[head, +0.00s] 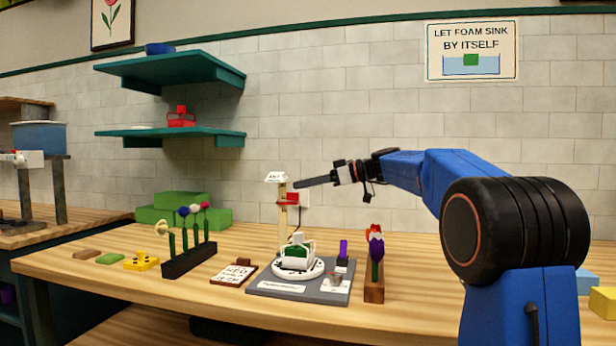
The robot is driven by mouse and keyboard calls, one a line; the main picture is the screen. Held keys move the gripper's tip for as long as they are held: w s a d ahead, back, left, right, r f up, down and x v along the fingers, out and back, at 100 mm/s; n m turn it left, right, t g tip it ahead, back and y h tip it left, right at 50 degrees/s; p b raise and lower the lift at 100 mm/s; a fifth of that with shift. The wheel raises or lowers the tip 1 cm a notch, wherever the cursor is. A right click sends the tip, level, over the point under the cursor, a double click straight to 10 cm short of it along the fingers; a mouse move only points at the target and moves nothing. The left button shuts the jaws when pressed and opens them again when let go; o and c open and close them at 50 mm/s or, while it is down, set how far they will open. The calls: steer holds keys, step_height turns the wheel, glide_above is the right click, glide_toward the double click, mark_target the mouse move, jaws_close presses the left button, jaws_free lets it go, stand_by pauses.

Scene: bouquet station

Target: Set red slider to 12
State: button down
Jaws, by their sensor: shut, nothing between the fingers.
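The red slider (288,199) sits high on an upright cream post (282,215), just below the post's white cap (276,177). A small white tag is at the slider's right side. The post stands at the back of a grey base (262,285) on the wooden table. Scale marks and numbers on the post are too small to read. My gripper (297,184) is shut and empty, its tip pointing left. In the picture the tip is just above and right of the slider, near the post. I cannot tell whether it touches.
A white round dial with a green block (295,252) stands on the base, with a purple piece (343,249) beside it. Flower holders stand left (190,259) and right (374,289). Green foam blocks (181,207) lie behind left. Teal shelves (170,131) hang on the wall.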

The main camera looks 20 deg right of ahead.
steer(key=shift+f, duration=0.35)
